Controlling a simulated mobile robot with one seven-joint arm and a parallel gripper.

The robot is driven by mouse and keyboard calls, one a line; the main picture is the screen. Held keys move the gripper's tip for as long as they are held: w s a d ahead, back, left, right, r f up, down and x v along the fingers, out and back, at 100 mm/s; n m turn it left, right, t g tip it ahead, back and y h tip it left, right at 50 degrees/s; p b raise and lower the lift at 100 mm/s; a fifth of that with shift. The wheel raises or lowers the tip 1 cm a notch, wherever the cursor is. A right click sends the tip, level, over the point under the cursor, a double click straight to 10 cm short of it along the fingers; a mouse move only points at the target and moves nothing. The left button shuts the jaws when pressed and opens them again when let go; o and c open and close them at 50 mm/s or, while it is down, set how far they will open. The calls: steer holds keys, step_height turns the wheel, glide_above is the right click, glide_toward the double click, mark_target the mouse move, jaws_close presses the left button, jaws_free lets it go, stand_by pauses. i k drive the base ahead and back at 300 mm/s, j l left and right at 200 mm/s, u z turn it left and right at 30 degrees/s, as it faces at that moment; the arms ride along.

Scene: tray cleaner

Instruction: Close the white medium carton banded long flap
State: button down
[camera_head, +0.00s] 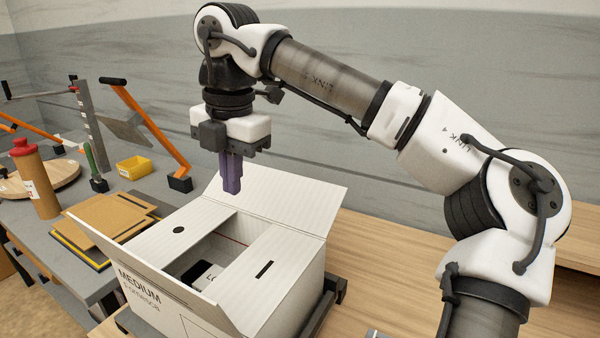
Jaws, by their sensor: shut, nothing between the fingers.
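The white medium carton (235,318) stands at the lower middle with its top partly open. Its far long flap (290,198) stands up, leaning back. Its near long flap (150,272) is also raised, along the front edge. I cannot make out a band on either long flap. The short flap with a round hole (190,222) and the short flap with a slot (262,268) lie folded inward, with a gap between them. My gripper (231,190) is shut and empty, pointing down above the carton, overlapping the far long flap in view; contact cannot be told.
A dark item with a white label (203,272) shows inside the carton. A dark frame (335,290) borders the carton's right side on the wooden table (385,255).

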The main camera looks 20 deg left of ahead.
mark_target(200, 305)
steer(key=k, duration=1)
